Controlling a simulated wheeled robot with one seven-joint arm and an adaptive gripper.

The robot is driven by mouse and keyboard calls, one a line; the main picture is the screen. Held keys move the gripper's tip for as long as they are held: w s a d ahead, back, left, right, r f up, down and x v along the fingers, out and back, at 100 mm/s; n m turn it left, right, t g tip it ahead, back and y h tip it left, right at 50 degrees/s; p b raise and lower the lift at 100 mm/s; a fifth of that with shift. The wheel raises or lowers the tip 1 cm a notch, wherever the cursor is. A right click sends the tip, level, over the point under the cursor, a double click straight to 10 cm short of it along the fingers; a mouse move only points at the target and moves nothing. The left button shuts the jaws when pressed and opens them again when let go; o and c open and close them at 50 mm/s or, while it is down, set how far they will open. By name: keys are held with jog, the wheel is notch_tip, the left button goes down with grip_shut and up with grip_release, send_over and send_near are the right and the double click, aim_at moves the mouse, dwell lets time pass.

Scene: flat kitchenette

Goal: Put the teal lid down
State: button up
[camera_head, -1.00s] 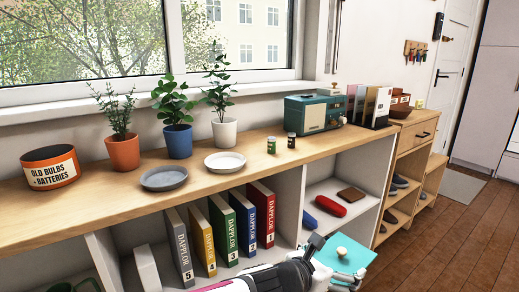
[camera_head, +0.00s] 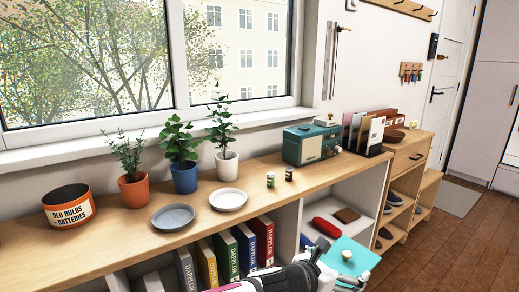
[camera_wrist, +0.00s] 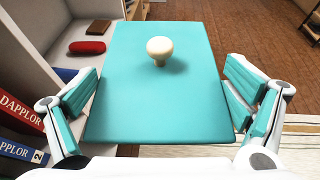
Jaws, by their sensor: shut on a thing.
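The teal lid (camera_wrist: 155,100) is a flat rectangular panel with a round cream knob (camera_wrist: 159,50) on top. My gripper (camera_wrist: 163,75) is shut on it, with a finger at each side edge. The lid looks roughly level and is held in front of the shelf unit. In the camera_head view the lid (camera_head: 352,250) shows at the lower right, just off the open shelf compartment, with my gripper (camera_head: 335,268) partly covering its near side. The lid's underside is hidden.
The wooden counter top (camera_head: 250,205) carries two plates, potted plants, a batteries tin (camera_head: 68,207), two small jars and a teal radio (camera_head: 311,143). Below are binders (camera_head: 225,257) and a compartment with a red case (camera_head: 327,227). Bare counter shows between these things. Wooden floor lies right.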

notch_tip(320, 180, up, 13)
jog(key=s+p, duration=0.2)
jog(key=p, duration=1.4)
jog(key=shift+d, duration=0.2)
notch_tip(320, 180, up, 11)
jog(key=n+t+y, duration=0.4)
jog(key=n+y, duration=0.3)
send_over(344, 271)
jog(key=w, duration=0.2)
jog(key=shift+s+a+r, duration=0.15)
jog(key=shift+s+a, duration=0.05)
jog(key=shift+a, duration=0.05)
